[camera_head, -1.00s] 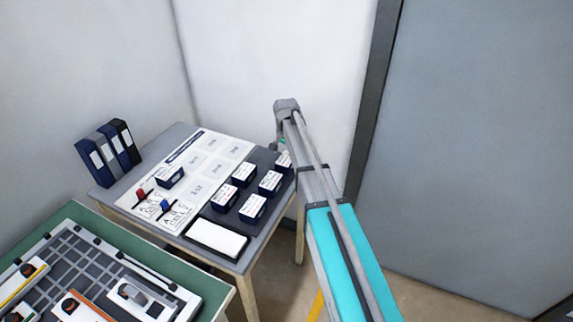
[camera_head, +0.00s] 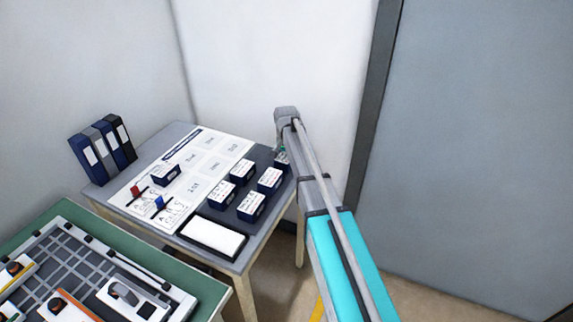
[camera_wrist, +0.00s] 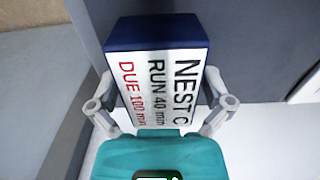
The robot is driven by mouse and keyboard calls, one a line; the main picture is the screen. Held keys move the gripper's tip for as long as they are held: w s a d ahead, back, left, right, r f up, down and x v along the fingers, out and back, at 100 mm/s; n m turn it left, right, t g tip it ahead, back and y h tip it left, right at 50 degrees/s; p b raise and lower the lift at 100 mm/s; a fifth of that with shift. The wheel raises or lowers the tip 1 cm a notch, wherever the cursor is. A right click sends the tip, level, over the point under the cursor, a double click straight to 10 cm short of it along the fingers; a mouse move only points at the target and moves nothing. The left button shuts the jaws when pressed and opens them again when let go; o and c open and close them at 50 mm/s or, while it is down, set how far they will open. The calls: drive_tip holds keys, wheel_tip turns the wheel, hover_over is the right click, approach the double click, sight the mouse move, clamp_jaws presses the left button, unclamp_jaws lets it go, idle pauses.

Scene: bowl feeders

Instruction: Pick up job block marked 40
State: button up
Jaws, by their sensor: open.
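The job block marked 40 (camera_wrist: 157,75) is dark blue with a white label reading "NEST C", "RUN 40 min" and, in red, "DUE 100 min". It fills the middle of the wrist view. My gripper (camera_wrist: 160,85) is open, with one grey finger on the left side of the block and one on the right. I cannot tell whether either finger touches it. In the head view, a block (camera_head: 282,160) shows at the table's right edge, partly hidden by my arm. The gripper itself is mostly hidden there.
Several similar blocks (camera_head: 269,180) stand on the dark strip, close to the left. Another block (camera_head: 166,174) sits on the white printed sheet (camera_head: 213,160). A white pad (camera_head: 211,236) lies at the front, and binders (camera_head: 102,150) stand at the back left. Walls are close behind.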

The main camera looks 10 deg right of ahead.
idle(0.6)
drive_tip(key=c, duration=1)
drive_tip(key=shift+r, duration=0.1)
wheel_tip(320, 180, up, 3)
drive_tip(key=p, duration=0.3)
drive_tip(key=s+r+p, duration=0.3)
drive_tip(key=s, duration=0.1)
drive_tip(key=s+r+p, duration=0.3)
drive_tip(key=s, duration=0.2)
drive_tip(key=s+r+p, duration=0.3)
drive_tip(key=s+p, duration=0.1)
drive_tip(key=s, duration=0.1)
drive_tip(key=shift+d+r, duration=0.25)
drive_tip(key=shift+r, duration=0.1)
